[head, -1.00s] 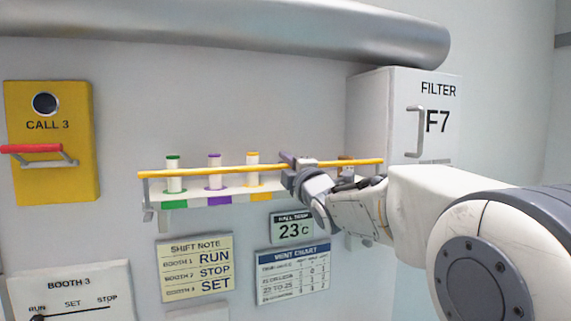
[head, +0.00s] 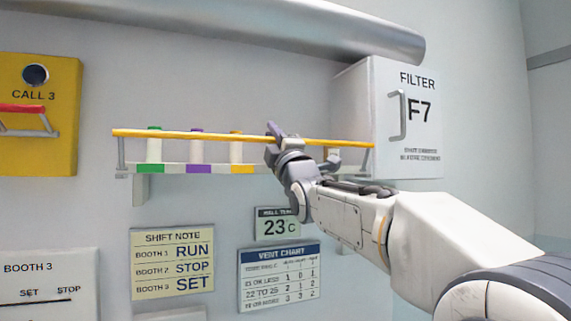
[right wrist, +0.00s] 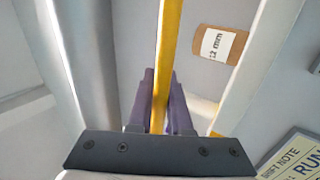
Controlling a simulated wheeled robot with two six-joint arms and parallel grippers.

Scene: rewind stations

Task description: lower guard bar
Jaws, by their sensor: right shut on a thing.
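The yellow guard bar (head: 190,135) runs across the front of a narrow wall shelf (head: 222,170), held at its ends by grey side arms. In the head view it crosses the spools close to their tops. My right gripper (head: 277,138) is shut on the bar, right of its middle. In the right wrist view the bar (right wrist: 170,45) runs between the two purple fingers (right wrist: 159,105). The gripper hides a short stretch of the bar. My left gripper is not in view.
Spools with green (head: 154,150), purple (head: 196,150) and orange (head: 236,150) tops stand behind the bar. A brown spool (right wrist: 219,45) shows in the right wrist view. The filter box (head: 419,130) stands right of the shelf. A large pipe (head: 250,28) runs above.

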